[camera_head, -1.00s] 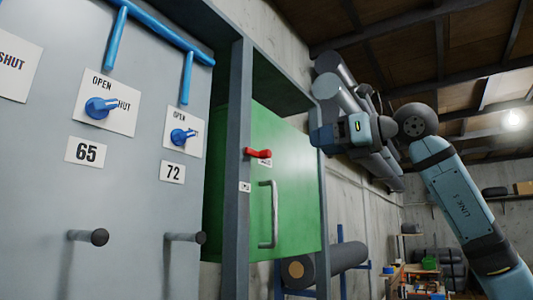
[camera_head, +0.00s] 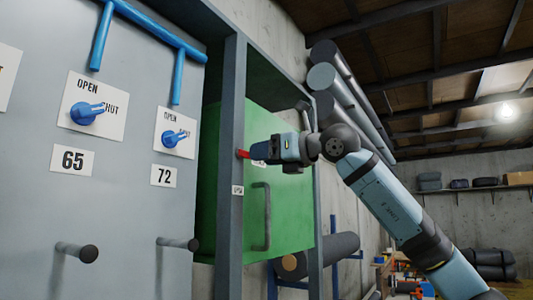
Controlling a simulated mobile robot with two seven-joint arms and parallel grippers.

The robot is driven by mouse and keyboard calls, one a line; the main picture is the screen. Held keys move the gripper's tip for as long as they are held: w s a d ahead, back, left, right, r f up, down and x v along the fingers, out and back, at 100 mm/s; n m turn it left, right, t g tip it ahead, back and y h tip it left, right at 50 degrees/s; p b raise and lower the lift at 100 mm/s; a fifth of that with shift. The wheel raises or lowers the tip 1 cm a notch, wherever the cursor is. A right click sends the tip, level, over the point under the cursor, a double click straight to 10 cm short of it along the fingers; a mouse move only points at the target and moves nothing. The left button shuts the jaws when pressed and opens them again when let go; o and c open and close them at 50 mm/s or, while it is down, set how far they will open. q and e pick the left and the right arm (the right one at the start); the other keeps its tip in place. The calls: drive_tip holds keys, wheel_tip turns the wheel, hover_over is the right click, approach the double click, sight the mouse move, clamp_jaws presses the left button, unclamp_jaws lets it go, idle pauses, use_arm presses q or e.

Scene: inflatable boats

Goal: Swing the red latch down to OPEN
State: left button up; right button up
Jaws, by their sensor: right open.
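The red latch (camera_head: 243,154) shows as a short red end at the edge of the grey frame post, in front of the green door (camera_head: 230,205). Most of the latch and its label are hidden behind my right gripper (camera_head: 258,152). The right gripper is open and its tips are at the latch, pointing left. I cannot tell whether they touch it or sit around it. My left gripper is not in view.
A metal door handle (camera_head: 267,215) stands below the latch. The grey frame post (camera_head: 230,130) is close to the left of the gripper. Blue valve handles (camera_head: 87,113) and pegs (camera_head: 178,243) stick out of the grey panel. Rolled tubes (camera_head: 335,90) lie behind my right arm.

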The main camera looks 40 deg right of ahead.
drive_tip(key=shift+s, duration=0.1)
clamp_jaws()
